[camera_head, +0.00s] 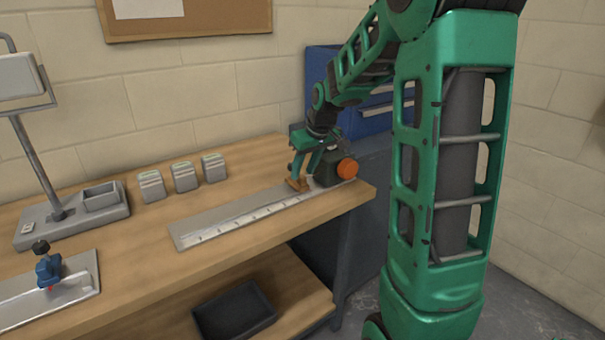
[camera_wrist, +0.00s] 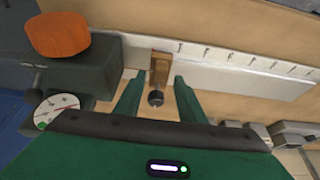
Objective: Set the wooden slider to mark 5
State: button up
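The wooden slider (camera_wrist: 159,68) is a small brown block with a dark round knob, on a pale rail with a marked scale (camera_wrist: 235,62). In the wrist view it sits at the scale's end next to the dark green block, short of the first mark beside it. In the head view the slider (camera_head: 297,184) is at the right end of the scale (camera_head: 245,218). My gripper (camera_wrist: 157,85) is open, its two green fingers on either side of the slider's knob with gaps visible. In the head view my gripper (camera_head: 303,170) is just above the slider.
A dark block with an orange knob (camera_head: 347,168) and a round dial (camera_wrist: 57,110) stands at the rail's end. Several grey blocks (camera_head: 184,176) stand behind the rail. The bench top along the scale is clear.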

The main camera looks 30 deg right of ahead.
jog(key=shift+x, duration=0.85)
grip_shut()
jog(key=shift+d, duration=0.1)
